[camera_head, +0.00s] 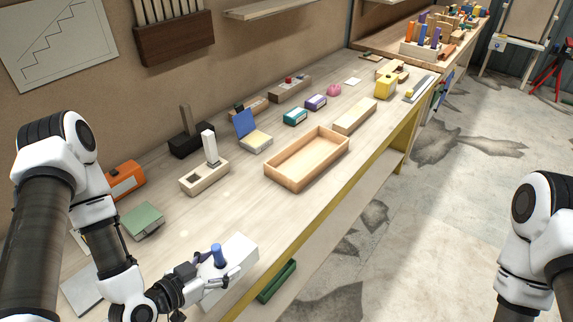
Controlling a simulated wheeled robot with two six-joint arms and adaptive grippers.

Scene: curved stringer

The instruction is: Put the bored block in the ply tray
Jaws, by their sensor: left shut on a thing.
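The ply tray (272,178) is a shallow, open, empty box of light wood on the middle of the bench. My left gripper (217,264) is near the bench's front edge, shut on a blue peg (217,253). The peg is upright at a white block (240,249); whether it sits in a hole is hidden by the fingers. The yellow block (385,88) farther along the bench seems to have a hole in its face. A pale wooden block (196,183) with a dark square hole and an upright white piece stands left of the tray. My right gripper is out of view.
A long wooden box (354,116) lies just beyond the tray. A blue-lidded box (249,135), a teal box (295,116) and a purple box (316,102) stand behind it. The bench surface between my left gripper and the tray is clear.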

